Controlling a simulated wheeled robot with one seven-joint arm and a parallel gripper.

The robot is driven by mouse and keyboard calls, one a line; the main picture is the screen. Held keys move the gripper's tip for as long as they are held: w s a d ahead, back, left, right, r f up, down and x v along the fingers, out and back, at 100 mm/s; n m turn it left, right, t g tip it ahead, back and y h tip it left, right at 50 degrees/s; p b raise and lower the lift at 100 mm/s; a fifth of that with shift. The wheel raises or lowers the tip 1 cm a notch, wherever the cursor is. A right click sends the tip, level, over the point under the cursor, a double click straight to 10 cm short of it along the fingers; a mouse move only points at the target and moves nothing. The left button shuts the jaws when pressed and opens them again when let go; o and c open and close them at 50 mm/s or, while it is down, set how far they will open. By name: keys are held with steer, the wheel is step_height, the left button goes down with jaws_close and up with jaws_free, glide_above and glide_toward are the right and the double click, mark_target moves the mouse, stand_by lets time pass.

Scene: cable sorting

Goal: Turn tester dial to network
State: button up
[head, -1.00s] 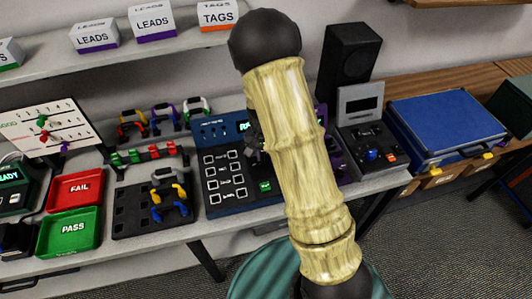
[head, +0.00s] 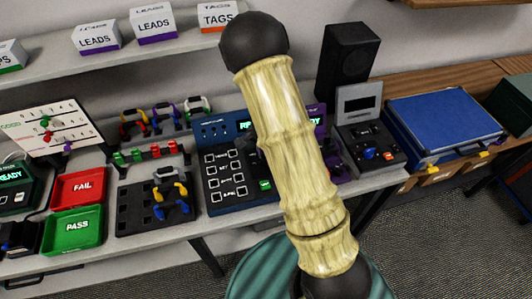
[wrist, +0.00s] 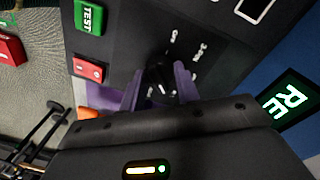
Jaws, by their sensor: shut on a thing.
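The tester (head: 222,190) is a dark blue panel with labelled buttons on the bench in the head view. My arm hides its right side and its dial there. In the wrist view, the tester's dark face (wrist: 125,45) shows a green TEST button and a red button. The black dial (wrist: 160,72) sits between the two purple fingers of my gripper (wrist: 158,88), which is shut on it. In the head view my gripper is hidden behind my arm.
Left of the tester are a dark cable rack (head: 135,212), a red FAIL tray (head: 65,203) and a green PASS tray (head: 60,244). A purple unit (head: 320,112) is partly behind my arm. A control box (head: 372,150) and blue case (head: 445,120) stand right.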

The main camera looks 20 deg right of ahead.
steer(key=shift+w+r, duration=0.1)
steer(key=o, duration=1)
steer(key=shift+c, duration=0.2)
step_height(320, 180, up, 17)
steer(key=b, duration=0.1)
steer(key=shift+w+a+r, duration=0.15)
steer(key=shift+w+a, duration=0.1)
steer(key=shift+w, duration=0.1)
steer(key=s+f+n+t, duration=0.1)
steer(key=s+n+t, duration=0.2)
steer(key=s+n, duration=0.8)
steer(key=s, duration=0.4)
steer(key=shift+s+d+f, duration=0.25)
steer(key=shift+s+f, duration=0.05)
steer(key=shift+f, duration=0.1)
